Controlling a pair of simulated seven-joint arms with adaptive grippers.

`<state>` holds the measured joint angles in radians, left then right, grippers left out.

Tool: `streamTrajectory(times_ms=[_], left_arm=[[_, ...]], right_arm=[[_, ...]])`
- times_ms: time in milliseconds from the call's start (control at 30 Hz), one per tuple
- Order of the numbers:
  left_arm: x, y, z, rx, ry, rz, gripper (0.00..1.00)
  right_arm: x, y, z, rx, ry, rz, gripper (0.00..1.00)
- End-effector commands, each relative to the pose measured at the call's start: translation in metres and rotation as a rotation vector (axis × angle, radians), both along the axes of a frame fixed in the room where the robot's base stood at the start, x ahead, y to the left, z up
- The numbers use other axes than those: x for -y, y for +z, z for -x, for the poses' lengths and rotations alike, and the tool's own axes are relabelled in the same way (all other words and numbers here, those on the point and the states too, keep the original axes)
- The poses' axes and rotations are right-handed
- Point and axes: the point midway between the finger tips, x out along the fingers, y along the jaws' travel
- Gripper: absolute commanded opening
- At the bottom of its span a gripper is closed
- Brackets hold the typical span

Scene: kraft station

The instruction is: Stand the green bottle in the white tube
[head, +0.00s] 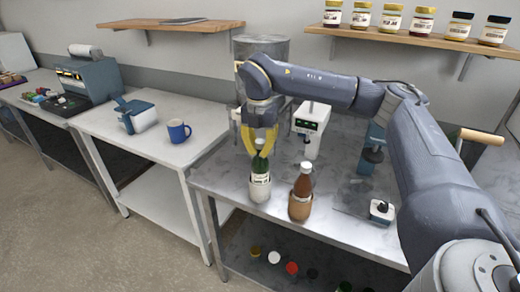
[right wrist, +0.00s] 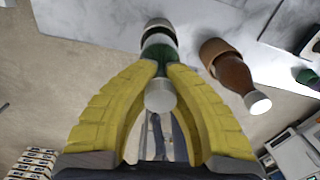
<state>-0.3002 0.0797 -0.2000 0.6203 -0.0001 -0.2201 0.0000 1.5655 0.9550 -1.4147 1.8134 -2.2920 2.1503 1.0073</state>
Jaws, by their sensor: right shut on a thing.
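The green bottle (head: 261,163) has a white cap and stands about upright. Its lower part appears to be inside the white tube (head: 259,193) near the front left edge of the metal table. Whether its base rests on the tube's bottom is hidden. My right gripper (head: 262,146) has yellow fingers shut on the bottle's neck from above. In the right wrist view, the green bottle (right wrist: 160,53) shows between the fingertips, with its white cap toward the camera. My left gripper is not in view.
A brown bottle (head: 304,182) stands in a tan tube (head: 299,208) close to the right of the white tube. A white device (head: 311,128) stands behind. A blue mug (head: 178,131) is on the white table to the left. Jars line the upper right shelf (head: 400,38).

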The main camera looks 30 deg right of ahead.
Motion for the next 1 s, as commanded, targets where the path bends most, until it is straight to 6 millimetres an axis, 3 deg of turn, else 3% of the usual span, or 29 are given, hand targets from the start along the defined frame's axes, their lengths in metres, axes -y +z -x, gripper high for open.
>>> streamTrajectory(times_ms=[1000], left_arm=[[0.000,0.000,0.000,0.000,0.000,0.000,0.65]], right_arm=[[-0.001,-0.021,0.000,0.002,0.000,-0.001,0.00]])
